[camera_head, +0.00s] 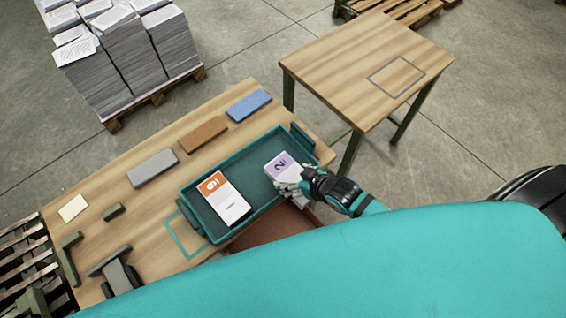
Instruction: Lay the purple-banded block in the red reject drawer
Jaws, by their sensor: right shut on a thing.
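The purple-banded block (280,163), white with a purple end marked 2, is at the right part of the teal tray (188,207). My right gripper (289,187) is shut on its near end, close to the tray's front right wall. I cannot tell whether the block touches the tray floor. A reddish-brown surface, seemingly the red reject drawer (268,231), shows below the table's front edge, partly hidden by the tray, my arm and my teal body. My left gripper is not in view.
An orange-banded block (224,198) lies in the tray's left part. Grey (153,167), brown (203,133) and blue (249,104) slabs lie behind the tray. A second table (350,70) with a marked square stands at the right. Paper stacks (125,60) stand behind.

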